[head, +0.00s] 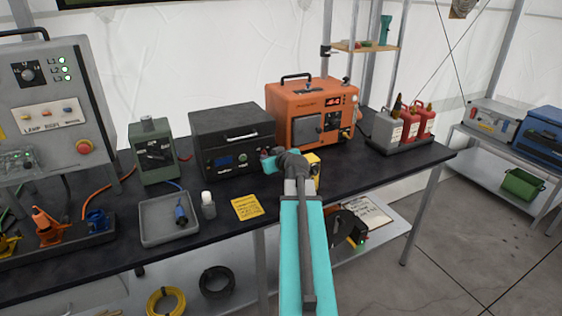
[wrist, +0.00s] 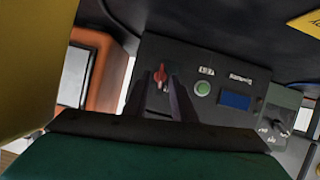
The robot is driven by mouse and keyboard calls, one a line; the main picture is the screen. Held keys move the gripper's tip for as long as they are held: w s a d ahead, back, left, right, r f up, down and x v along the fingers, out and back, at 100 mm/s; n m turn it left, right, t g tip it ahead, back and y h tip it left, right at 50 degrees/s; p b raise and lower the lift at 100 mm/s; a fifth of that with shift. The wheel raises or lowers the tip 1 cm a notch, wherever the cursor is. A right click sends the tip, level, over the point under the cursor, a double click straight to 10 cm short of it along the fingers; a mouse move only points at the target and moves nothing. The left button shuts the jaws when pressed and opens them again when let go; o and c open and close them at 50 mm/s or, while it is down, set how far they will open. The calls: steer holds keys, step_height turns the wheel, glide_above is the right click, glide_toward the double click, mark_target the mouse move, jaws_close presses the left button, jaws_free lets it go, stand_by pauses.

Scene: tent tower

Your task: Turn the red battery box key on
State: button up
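My gripper (head: 268,163) is at the right end of the box's front. In the wrist view my gripper (wrist: 157,90) has its two dark fingers apart, with the red key showing between their tips. I cannot tell whether they touch it.
The orange unit (head: 306,112) stands close on the right, and a yellow object (head: 313,168) is just beside my wrist.

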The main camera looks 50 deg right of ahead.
steer(key=b+v, duration=0.6)
steer(key=v, duration=0.1)
steer(key=shift+b, duration=0.4)
steer(key=b, duration=0.1)
steer(key=s+b, duration=0.1)
steer(key=b, duration=0.1)
steer(key=shift+a+r, duration=0.15)
steer(key=shift+a, duration=0.05)
steer(key=shift+s+b, duration=0.15)
steer(key=shift+b, duration=0.15)
steer(key=shift+b+v, duration=2.1)
steer(key=shift+b, duration=0.45)
steer(key=shift+r, duration=0.15)
